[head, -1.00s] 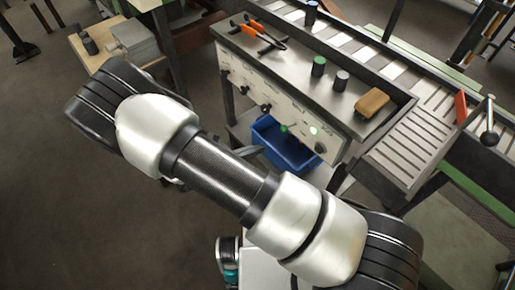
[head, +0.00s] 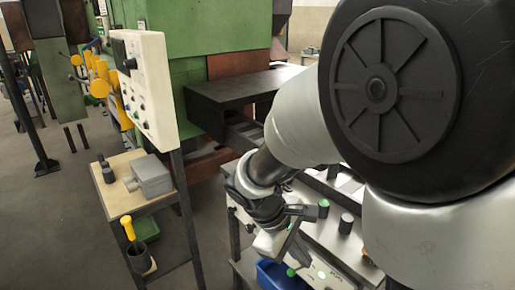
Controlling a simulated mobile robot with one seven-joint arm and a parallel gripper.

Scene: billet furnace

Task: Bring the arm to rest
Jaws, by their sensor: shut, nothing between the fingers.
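My arm fills the right side of the head view, with a large black joint close to the camera. A pale link runs down and left to a dark wrist. My gripper (head: 276,240) is at the end of the wrist, over the left part of the metal workbench (head: 325,232). It appears small and partly covered by the wrist, and its fingers are shut with nothing held. I cannot tell whether it touches the bench.
A green-capped cylinder (head: 323,208) and a dark cylinder (head: 346,223) stand on the bench, close right of my gripper. A blue bin (head: 278,275) is below. A control panel (head: 148,88) on a post, a small wooden table (head: 130,200) and the green furnace (head: 225,42) stand left and behind.

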